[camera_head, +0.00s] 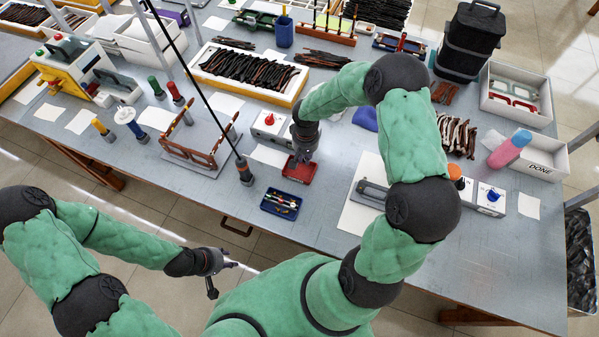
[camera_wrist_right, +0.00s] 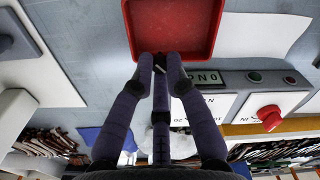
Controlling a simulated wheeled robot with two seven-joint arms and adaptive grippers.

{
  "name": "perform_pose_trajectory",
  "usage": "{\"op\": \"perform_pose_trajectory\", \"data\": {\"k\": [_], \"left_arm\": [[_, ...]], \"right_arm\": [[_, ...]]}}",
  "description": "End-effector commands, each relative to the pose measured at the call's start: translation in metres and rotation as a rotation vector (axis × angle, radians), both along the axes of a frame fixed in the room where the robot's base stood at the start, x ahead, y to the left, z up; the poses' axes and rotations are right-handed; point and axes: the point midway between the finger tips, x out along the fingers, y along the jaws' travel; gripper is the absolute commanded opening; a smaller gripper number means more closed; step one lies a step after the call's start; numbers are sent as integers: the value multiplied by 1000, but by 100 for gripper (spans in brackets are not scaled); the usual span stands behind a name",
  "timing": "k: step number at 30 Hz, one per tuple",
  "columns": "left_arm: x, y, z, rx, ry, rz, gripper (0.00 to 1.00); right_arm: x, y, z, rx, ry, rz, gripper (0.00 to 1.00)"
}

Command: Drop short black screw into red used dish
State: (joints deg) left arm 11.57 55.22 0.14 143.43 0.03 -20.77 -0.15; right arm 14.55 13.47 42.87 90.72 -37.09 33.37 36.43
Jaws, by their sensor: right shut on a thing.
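The red used dish (camera_head: 298,172) lies on the table, and its inside looks empty in the right wrist view (camera_wrist_right: 174,22). My right gripper (camera_head: 301,160) is over the far part of this dish in the head view. In the right wrist view its fingertips (camera_wrist_right: 160,62) are closed together at the dish's edge. A small dark piece (camera_wrist_right: 160,68), seemingly the short black screw, shows between them, mostly hidden. My left gripper (camera_head: 223,278) is away from the table's front edge, with its fingers apart and empty.
A blue dish (camera_head: 281,203) with several small parts lies in front of the red dish. A screwdriver (camera_head: 244,172) stands to the left. A white box with a red knob (camera_head: 270,124) is behind, and a white sheet with a grey device (camera_head: 371,191) lies to the right.

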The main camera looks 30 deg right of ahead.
Motion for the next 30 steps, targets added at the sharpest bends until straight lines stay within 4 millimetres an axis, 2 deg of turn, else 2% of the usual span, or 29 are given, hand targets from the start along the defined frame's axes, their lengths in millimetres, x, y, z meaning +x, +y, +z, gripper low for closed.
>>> {"op": "perform_pose_trajectory", "data": {"k": [3,9,19,20,22,30], "left_arm": [[0,0,-11,0,0,0,40],[0,0,-20,0,0,1,40],[0,0,-20,0,0,1,40],[0,0,-20,0,0,1,40],[0,0,-20,0,0,1,40],[0,0,-20,0,0,1,40]], "right_arm": [[0,0,-18,0,2,2,0],[0,0,-34,0,0,1,0],[0,0,-36,0,0,1,0],[0,0,-36,0,0,1,24],[0,0,-36,0,0,1,43],[0,0,-36,0,0,2,43]]}}
